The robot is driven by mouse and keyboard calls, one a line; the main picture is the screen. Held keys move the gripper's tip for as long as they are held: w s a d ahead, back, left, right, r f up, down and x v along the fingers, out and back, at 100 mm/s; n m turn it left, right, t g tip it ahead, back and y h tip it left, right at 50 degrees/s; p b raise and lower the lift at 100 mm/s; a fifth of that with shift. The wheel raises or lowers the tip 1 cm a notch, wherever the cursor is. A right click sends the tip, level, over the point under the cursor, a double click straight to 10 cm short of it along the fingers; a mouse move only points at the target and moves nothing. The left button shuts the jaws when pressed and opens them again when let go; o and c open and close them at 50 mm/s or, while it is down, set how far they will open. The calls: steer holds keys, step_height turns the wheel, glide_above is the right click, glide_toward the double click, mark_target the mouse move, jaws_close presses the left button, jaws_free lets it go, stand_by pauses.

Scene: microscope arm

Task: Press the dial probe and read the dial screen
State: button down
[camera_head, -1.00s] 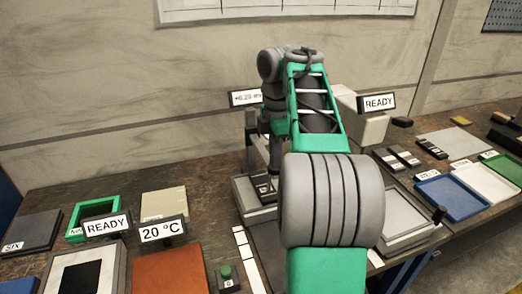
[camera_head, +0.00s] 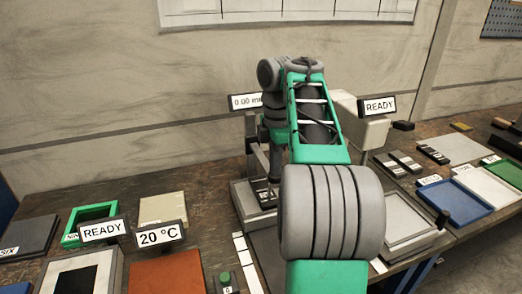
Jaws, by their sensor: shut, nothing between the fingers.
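The dial screen (camera_head: 245,101) stands behind my arm and shows 0.00 mm, its right end covered by the arm. A grey upright post (camera_head: 250,130) stands below it, on a pale base (camera_head: 239,197) that carries small dark labelled blocks. My gripper (camera_head: 274,174) points down beside the post, above the base. It is shut, with nothing seen in it, and my arm covers part of it. The dial probe cannot be made out, so I cannot tell whether the gripper touches it.
A READY screen (camera_head: 379,107) stands right of my arm by a pale box. Another READY screen (camera_head: 104,230) and a 20 °C screen (camera_head: 161,234) stand at left. A green frame (camera_head: 70,236) and a blue tray (camera_head: 455,202) are on the crowded bench.

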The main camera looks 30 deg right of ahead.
steer(key=shift+s+a+f, duration=0.1)
steer(key=shift+s+f, duration=0.05)
steer(key=shift+f, duration=0.4)
step_height(320, 180, up, 6)
steer(key=p, duration=0.5)
steer(key=shift+r+p, duration=0.15)
steer(key=shift+p, duration=0.25)
step_height(320, 180, up, 8)
steer(key=p, duration=0.7)
